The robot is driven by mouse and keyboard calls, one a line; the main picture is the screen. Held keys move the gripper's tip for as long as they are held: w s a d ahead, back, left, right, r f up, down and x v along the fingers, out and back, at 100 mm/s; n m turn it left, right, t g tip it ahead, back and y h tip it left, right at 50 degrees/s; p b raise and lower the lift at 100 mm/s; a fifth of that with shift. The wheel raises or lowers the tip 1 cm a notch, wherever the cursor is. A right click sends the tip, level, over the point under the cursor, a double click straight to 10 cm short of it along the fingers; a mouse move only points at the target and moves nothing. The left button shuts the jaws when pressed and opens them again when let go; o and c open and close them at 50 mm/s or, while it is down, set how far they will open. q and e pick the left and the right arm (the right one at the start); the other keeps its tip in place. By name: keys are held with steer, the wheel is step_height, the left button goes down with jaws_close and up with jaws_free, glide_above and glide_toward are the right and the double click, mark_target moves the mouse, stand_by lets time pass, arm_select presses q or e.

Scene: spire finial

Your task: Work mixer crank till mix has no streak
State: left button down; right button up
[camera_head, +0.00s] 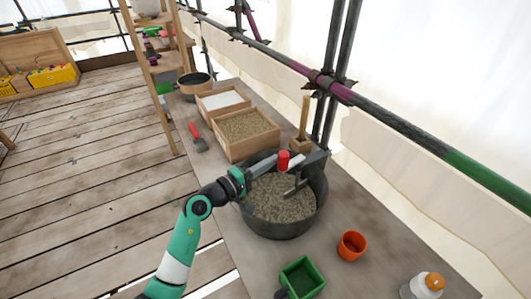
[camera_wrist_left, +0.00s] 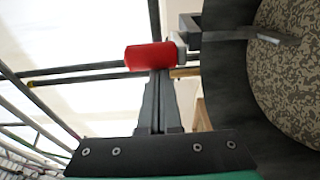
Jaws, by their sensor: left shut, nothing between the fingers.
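The mixer is a dark round tub (camera_head: 318,205) on the bench, holding a speckled grey-tan mix (camera_head: 280,200). In the left wrist view the mix (camera_wrist_left: 285,70) shows tan and dark flecks; I cannot make out a clear streak. A crank with a red grip (camera_head: 283,160) and a grey metal paddle (camera_head: 295,187) sits over the tub. My left gripper (camera_head: 273,160) is shut and empty, its tips at the red grip. In the left wrist view the closed fingers (camera_wrist_left: 158,90) point at the red grip (camera_wrist_left: 149,56); whether they touch it is unclear. My right gripper is out of view.
Behind the tub stand a wooden box of grit (camera_head: 245,127), a box of white powder (camera_head: 222,101) and a dark bowl (camera_head: 195,80). A red-handled tool (camera_head: 196,135) lies left. An orange cup (camera_head: 351,246), green box (camera_head: 302,277) and orange-capped bottle (camera_head: 427,287) stand in front.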

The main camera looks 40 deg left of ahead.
mark_target(282, 166)
arm_select(q)
steer(key=d+p, duration=0.1)
steer(key=s+d+p, duration=0.1)
steer(key=d, duration=0.1)
steer(key=shift+d+r, duration=0.1)
steer(key=shift+r, duration=0.1)
steer(key=shift+w+d+f+p, duration=0.15)
steer(key=shift+d+p, duration=1)
steer(key=shift+d, duration=0.75)
